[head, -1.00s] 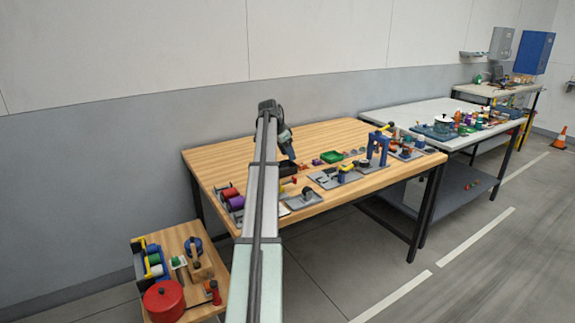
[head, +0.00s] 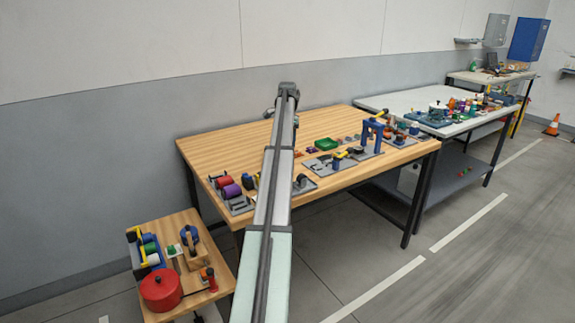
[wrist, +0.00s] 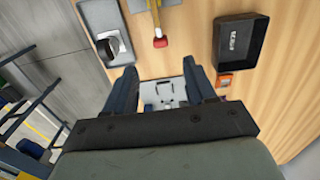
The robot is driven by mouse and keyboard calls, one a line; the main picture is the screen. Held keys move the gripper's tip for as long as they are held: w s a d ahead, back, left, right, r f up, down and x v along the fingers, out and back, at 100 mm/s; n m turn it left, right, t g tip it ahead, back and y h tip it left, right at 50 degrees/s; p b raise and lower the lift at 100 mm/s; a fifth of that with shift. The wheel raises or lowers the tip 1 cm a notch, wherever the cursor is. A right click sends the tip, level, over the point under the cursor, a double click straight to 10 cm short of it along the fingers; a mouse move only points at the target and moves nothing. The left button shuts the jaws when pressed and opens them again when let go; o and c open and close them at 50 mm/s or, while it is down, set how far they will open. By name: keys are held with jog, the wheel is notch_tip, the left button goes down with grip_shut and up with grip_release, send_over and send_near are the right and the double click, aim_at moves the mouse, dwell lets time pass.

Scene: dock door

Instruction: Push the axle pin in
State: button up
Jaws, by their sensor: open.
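I cannot make out the axle pin for certain in any view. In the wrist view my gripper (wrist: 168,82) is open and empty above the wooden table. Between and beyond its fingers is a pale plate (wrist: 166,97) with small grey parts on it, too small to tell apart. A grey base with a dark ring-shaped part (wrist: 110,45) lies ahead to the left. A red-ended yellow handle (wrist: 160,41) lies ahead of the fingers.
A black tray (wrist: 237,60) is right of the fingers, with a small orange item (wrist: 224,81) near it.

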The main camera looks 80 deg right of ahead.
notch_tip(320, 180, down, 12)
jog(key=shift+r, duration=0.25)
dwell(0.4)
grip_shut()
dwell(0.3)
